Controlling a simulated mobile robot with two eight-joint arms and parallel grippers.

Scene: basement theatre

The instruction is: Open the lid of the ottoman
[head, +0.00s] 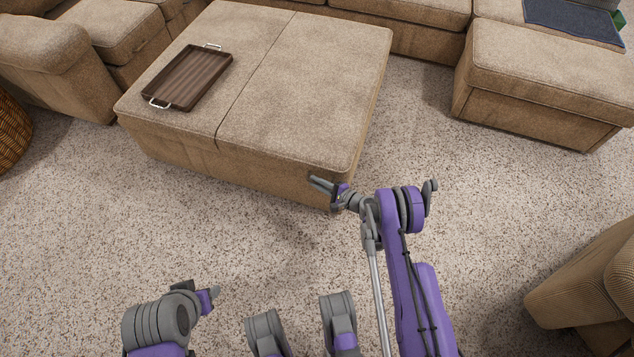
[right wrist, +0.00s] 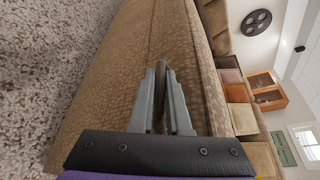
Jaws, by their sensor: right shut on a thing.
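The tan fabric ottoman (head: 305,80) stands in the upper middle of the head view. A seam splits its top into two lid panels, and both lie flat. My right gripper (head: 318,184) is at the ottoman's front right corner, just below the lid's edge. In the right wrist view, the ottoman's side (right wrist: 115,85) runs close along the right gripper (right wrist: 160,70). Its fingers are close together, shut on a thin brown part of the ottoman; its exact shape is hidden. My left gripper (head: 214,292) is low at left, over the carpet, its fingers unclear.
A dark wooden tray (head: 190,78) with metal handles lies on the ottoman's left panel. Sofa sections (head: 405,35) stand behind and at left. Another upholstered block (head: 545,75) is at right, and a chair (head: 590,290) at lower right. Speckled carpet (head: 480,210) is clear in front.

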